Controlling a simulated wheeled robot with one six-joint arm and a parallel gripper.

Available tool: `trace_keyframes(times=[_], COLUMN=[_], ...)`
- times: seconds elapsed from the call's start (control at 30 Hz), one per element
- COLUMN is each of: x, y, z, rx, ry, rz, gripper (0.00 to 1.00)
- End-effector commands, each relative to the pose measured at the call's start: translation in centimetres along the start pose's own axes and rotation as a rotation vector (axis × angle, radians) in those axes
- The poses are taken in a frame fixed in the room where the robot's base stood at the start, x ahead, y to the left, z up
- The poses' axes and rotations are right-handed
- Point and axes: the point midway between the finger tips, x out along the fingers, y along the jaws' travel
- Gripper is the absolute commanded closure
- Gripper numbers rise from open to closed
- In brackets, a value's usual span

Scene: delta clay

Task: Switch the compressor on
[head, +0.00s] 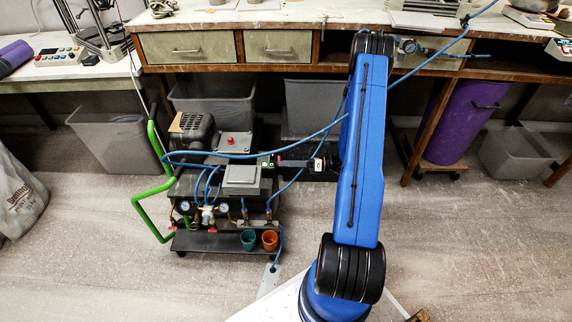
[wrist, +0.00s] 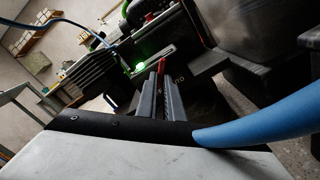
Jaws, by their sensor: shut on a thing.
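The compressor (head: 242,176) is a dark wheeled cart with a green handle, a motor, gauges and grey boxes. It stands on the floor left of my arm. My gripper (head: 274,163) reaches to its right side. In the wrist view the two grey fingers of my gripper (wrist: 161,78) are close together on a small red lever (wrist: 161,66) on a dark panel. Lettering ending in "TO" shows beside the fingers. A green lamp (wrist: 140,66) glows just left of the lever. The fingers hide the lever's lower part.
A blue hose (head: 235,156) crosses above the compressor. Teal and orange cups (head: 249,239) (head: 269,240) stand on its front shelf. The workbench (head: 300,17) runs behind, with grey bins beneath it. A purple cylinder (head: 462,120) stands at the right.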

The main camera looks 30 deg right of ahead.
Motion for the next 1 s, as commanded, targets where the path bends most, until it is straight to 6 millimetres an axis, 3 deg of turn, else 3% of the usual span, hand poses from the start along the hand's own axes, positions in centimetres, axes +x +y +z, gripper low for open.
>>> trace_keyframes(times=[0.23, 0.33, 0.73, 1.0], x=[0.0, 0.0, -0.5, -4.4], y=[-0.1, -0.1, -0.1, -0.1], z=[0.0, 0.0, 0.0, 0.1], rx=[-0.001, -0.001, -0.002, -0.004], ry=[0.000, 0.000, -0.001, -0.003], rz=[-0.001, -0.001, -0.001, -0.003], gripper=[1.00, 0.73, 0.73, 0.73])
